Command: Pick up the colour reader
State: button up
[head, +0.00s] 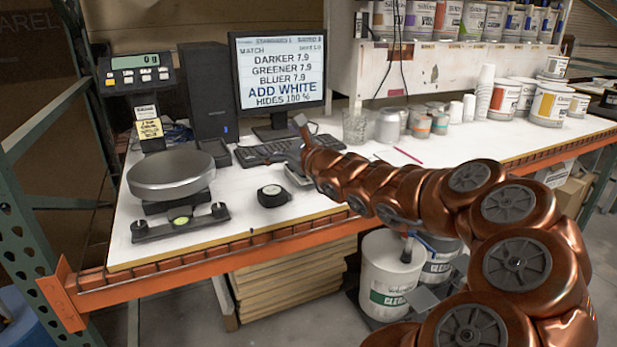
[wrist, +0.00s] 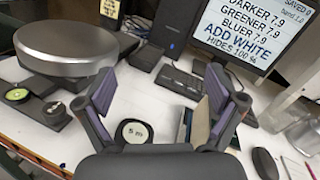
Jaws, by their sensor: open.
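A small boxy device with a tan and dark upper side, probably the colour reader (wrist: 200,122), stands on the white bench in the wrist view. It is beside the inner side of the right finger, which partly hides it. In the head view, a pale grey part of what seems the same device (head: 297,176) shows under my gripper (head: 296,153), mostly hidden. My gripper's two fingers are spread wide in the wrist view (wrist: 160,92), with nothing held between them. I cannot tell whether the right finger touches the device.
A round black tape measure (head: 273,195) marked "5 m" lies close by. A scale with a round metal pan (head: 171,172) stands left. A keyboard (head: 270,150) and monitor (head: 280,75) are behind. In the wrist view, a dark mouse-like object (wrist: 265,163) lies right. Cups and cans stand farther right.

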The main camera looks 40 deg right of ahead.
jog(key=s+d+f+m+g+h+b, duration=0.1)
jog(key=s+d+f+m+h, duration=0.1)
jog(key=d+f+m+h, duration=0.3)
jog(key=s+d+f+m+g+b, duration=0.1)
jog(key=s+d+f+m, duration=0.15)
jog(key=d, duration=0.55)
jog(key=shift+a+p+x, duration=0.2)
jog(key=shift+p+x, duration=0.15)
jog(key=shift+x, duration=0.65)
jog(key=shift+a+p+x, duration=0.2)
jog(key=shift+p+x, duration=0.15)
jog(key=shift+x, duration=0.7)
jog(key=shift+a+p+x, duration=0.15)
jog(key=shift+p+x, duration=0.2)
jog(key=shift+x, duration=1.45)
jog(key=c, duration=1.8)
